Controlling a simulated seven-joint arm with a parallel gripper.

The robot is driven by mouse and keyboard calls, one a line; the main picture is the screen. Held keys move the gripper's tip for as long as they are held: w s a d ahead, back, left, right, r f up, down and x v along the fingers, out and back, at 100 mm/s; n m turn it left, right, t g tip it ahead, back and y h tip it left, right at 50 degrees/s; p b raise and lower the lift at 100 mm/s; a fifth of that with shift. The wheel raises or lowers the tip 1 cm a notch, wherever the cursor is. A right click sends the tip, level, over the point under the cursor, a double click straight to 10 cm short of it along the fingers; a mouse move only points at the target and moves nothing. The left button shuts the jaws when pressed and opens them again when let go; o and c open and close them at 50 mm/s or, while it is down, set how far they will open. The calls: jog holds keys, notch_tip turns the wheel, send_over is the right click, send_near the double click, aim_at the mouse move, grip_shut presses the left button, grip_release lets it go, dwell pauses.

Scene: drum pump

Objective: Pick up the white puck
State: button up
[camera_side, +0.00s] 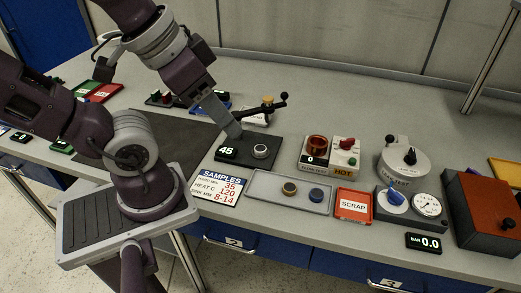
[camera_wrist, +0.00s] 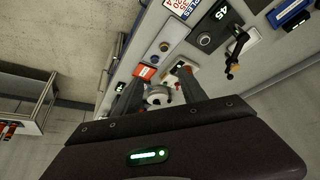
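A pale, whitish puck (camera_side: 260,151) sits on the black block (camera_side: 232,158) whose display reads 45. It is the likeliest white puck, though its top looks greyish; it also shows in the wrist view (camera_wrist: 205,40). The grey tray (camera_side: 262,192) in front holds a tan-rimmed puck (camera_side: 289,188) and a blue puck (camera_side: 316,194). My gripper (camera_side: 236,132) is above and to the left of the pale puck in the side view. In the wrist view its two fingers (camera_wrist: 162,82) are spread apart, with nothing held between them.
A black-handled lever (camera_side: 266,108) stands behind the block. A heater marked HOT (camera_side: 343,156), a red scrap tray (camera_side: 353,204), a round lidded vessel (camera_side: 404,158) and a gauge unit (camera_side: 408,207) stand to the right. A samples card (camera_side: 216,188) lies left of the grey tray.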

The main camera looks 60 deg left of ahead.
jog(key=shift+o, duration=0.4)
jog(key=m+g, duration=0.6)
jog(key=m, duration=0.8)
send_over(261, 148)
jog(key=f, duration=1.8)
jog(key=shift+s+d+f, duration=0.25)
jog(key=shift+d+f, duration=0.05)
jog(key=shift+d, duration=0.05)
jog(key=f, duration=0.7)
jog(key=shift+w+a+f, duration=0.1)
jog(key=shift+w+a, duration=0.1)
jog(key=shift+a, duration=0.1)
grip_shut()
